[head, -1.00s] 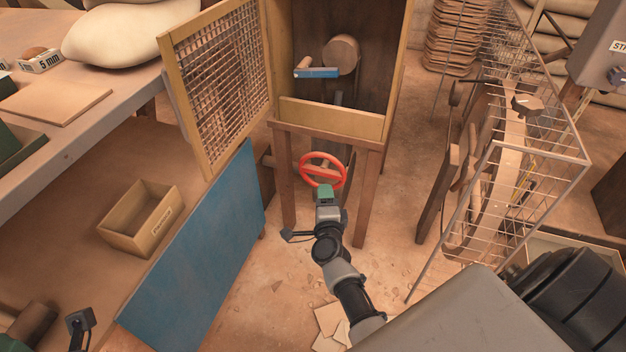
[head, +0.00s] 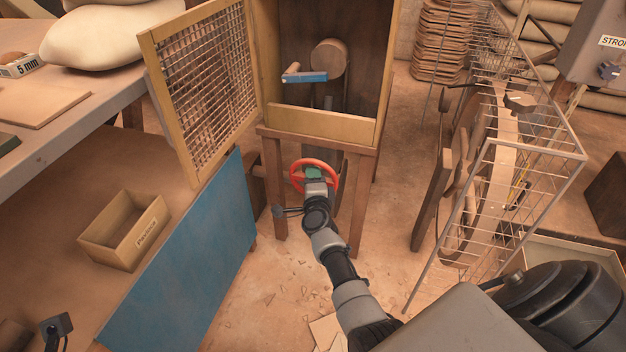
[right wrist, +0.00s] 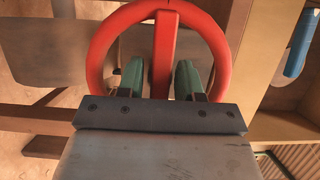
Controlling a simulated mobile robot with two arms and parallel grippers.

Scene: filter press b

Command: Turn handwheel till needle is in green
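The red handwheel (head: 334,176) is under the front of the wooden press cabinet, between its legs. It also shows in the right wrist view (right wrist: 98,50), with a straight red spoke (right wrist: 163,50) running towards my gripper. My right gripper (head: 314,173) is at the wheel. In the right wrist view its green fingers (right wrist: 160,80) stand open on either side of the spoke. A gap shows at the left finger; the right finger is very close to the spoke, and I cannot tell if it touches. No gauge, needle or green zone can be made out. My left gripper is out of view.
The open mesh door (head: 205,95) and a blue panel (head: 185,260) stand left of the cabinet (head: 320,122). A wire cage (head: 535,150) around a belt and wheel is at the right. A cardboard box (head: 125,232) lies on the left.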

